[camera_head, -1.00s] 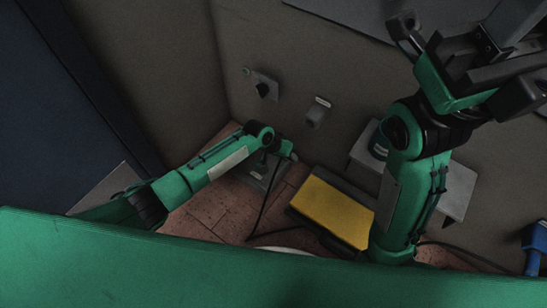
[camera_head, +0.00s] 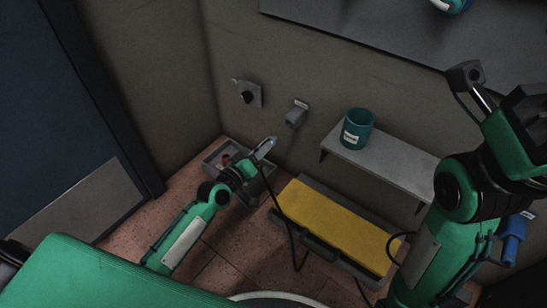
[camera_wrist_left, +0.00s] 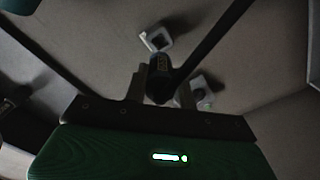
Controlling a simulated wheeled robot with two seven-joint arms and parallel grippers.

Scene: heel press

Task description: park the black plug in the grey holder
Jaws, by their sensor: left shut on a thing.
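My left gripper (camera_head: 265,148) is in front of the wall, below the grey holder (camera_head: 296,115), with a gap between them. In the left wrist view it is shut on the black plug (camera_wrist_left: 160,78), which points away from the camera. The holder is a small grey block with a pale label above it. It seems to be the grey block (camera_wrist_left: 157,38) beyond the plug in the wrist view. The plug is hard to make out in the head view. My right gripper (camera_head: 490,95) is raised at the right edge, partly cut off; its jaw opening is unclear.
A wall plate with a dark centre (camera_head: 247,96) is left of the holder. A grey tray (camera_head: 212,158) and yellow-topped unit (camera_head: 335,220) are below. A black cable (camera_head: 291,235) hangs nearby.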

